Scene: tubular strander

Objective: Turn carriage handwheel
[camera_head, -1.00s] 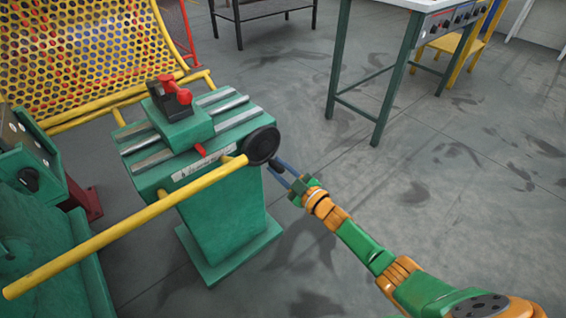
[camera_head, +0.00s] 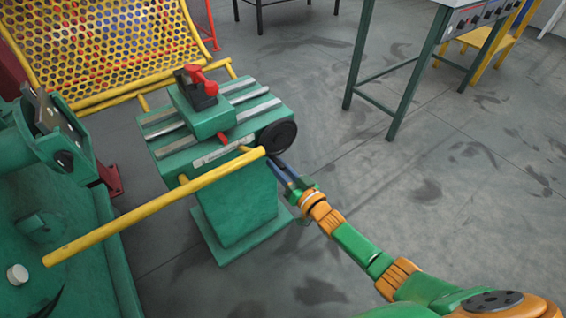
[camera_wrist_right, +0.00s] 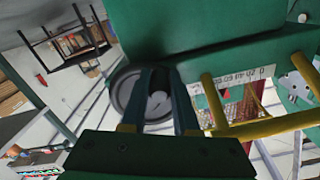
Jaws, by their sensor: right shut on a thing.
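The carriage handwheel (camera_head: 283,136) is a black disc on the end of the green machine bed. In the right wrist view it shows as a grey ringed disc (camera_wrist_right: 126,92). My right gripper (camera_head: 274,161) reaches its lower edge with two blue fingers. In the right wrist view the fingers (camera_wrist_right: 160,82) are shut on the wheel's dark handle (camera_wrist_right: 159,102), mostly hidden between them. The green carriage (camera_head: 207,118), with a red and black part on top, sits on the bed's metal rails. My left gripper is out of view.
A yellow bar (camera_head: 160,204) runs across the front of the bed and ends close to the handwheel. A yellow mesh guard (camera_head: 100,45) stands behind. A green-legged table (camera_head: 360,58) is at the back right. The floor between is clear.

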